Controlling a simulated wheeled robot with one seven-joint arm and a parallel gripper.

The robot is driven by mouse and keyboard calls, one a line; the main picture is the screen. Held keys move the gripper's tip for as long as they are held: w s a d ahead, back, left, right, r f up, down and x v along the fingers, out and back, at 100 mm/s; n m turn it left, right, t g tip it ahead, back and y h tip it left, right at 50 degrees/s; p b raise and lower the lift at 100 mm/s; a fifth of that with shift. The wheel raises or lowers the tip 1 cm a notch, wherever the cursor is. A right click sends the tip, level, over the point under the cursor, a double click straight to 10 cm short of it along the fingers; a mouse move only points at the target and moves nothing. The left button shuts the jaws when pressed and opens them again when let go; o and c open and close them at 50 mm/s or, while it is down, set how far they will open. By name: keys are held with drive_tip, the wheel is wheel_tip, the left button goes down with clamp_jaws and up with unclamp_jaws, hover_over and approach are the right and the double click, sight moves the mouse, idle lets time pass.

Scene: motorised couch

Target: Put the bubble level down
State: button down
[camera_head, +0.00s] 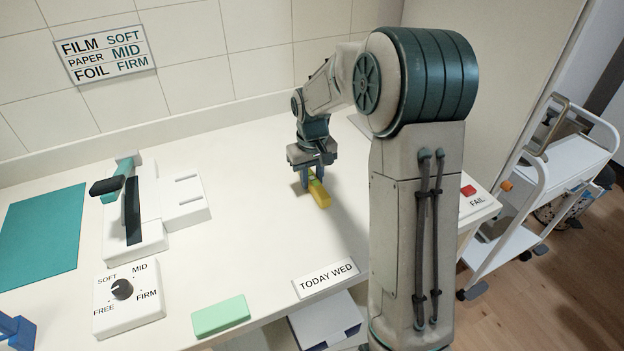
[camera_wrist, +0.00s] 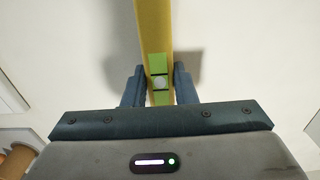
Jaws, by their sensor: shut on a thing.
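The bubble level is a yellow bar with a green vial window. In the head view the bubble level (camera_head: 319,193) is at the middle of the white worktop, below my gripper (camera_head: 311,180). In the wrist view the bubble level (camera_wrist: 155,35) runs up the picture between the two fingers of my gripper (camera_wrist: 158,85). My gripper is shut on it at the green vial. A shadow lies beside the bar on the white surface. I cannot tell whether the bar touches the worktop.
The worktop (camera_head: 250,215) is clear around the level. A green block (camera_head: 221,316) and a TODAY WED sign (camera_head: 326,278) are near the front edge. A white cart (camera_head: 540,190) stands at right.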

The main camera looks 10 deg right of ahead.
sight(312, 178)
drive_tip(key=shift+r, duration=0.6)
wheel_tip(312, 178, up, 2)
drive_tip(key=shift+r, duration=0.25)
drive_tip(key=s+d+r, duration=0.2)
drive_tip(key=d+r, duration=0.1)
drive_tip(key=d, duration=0.2)
drive_tip(key=s+d+r+b, duration=0.1)
drive_tip(key=s+d+r, duration=0.1)
drive_tip(key=d+r, duration=0.2)
drive_tip(key=shift+s+d, duration=0.25)
drive_tip(key=shift+d, duration=0.65)
